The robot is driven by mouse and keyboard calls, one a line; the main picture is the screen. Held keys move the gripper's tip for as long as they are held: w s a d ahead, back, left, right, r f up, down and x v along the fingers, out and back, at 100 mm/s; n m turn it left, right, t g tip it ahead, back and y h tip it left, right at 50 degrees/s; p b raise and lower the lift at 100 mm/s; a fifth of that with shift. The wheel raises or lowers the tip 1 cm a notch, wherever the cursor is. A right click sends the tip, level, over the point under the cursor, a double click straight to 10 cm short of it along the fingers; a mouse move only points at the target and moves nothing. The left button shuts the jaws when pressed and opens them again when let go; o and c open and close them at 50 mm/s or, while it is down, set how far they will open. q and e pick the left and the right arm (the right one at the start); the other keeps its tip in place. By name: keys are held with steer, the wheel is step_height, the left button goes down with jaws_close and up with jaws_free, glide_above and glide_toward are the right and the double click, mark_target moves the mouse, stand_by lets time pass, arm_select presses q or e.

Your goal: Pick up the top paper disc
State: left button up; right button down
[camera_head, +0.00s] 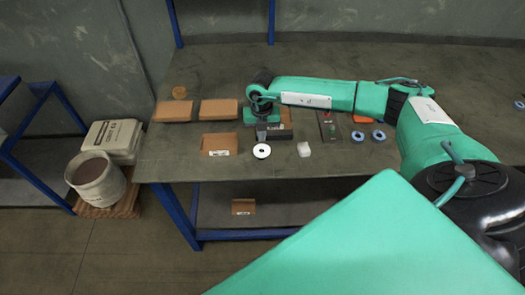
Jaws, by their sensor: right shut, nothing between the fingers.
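A white ring-shaped disc (262,151) with a dark centre lies near the front edge of the table; I take it for the paper disc. I cannot tell whether it is one disc or a stack. My right arm reaches in from the right across the table. Its gripper (272,135) is shut and empty, just behind the white disc in the picture. I cannot tell its height above the table. Two blue ring-shaped discs (357,136) (378,135) lie farther right. My left gripper is not in view.
A dark panel with red and green buttons (328,127) lies right of the gripper.

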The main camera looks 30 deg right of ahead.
mark_target(262, 151)
steer(key=shift+f+b, duration=1.3)
steer(key=shift+f, duration=0.45)
stand_by(1.0)
steer(key=shift+s+a+f+p, duration=0.1)
steer(key=shift+s+a+p, duration=0.35)
steer(key=shift+s, duration=0.45)
stand_by(0.6)
steer(key=shift+r+p, duration=1.55)
steer(key=shift+r, duration=1.5)
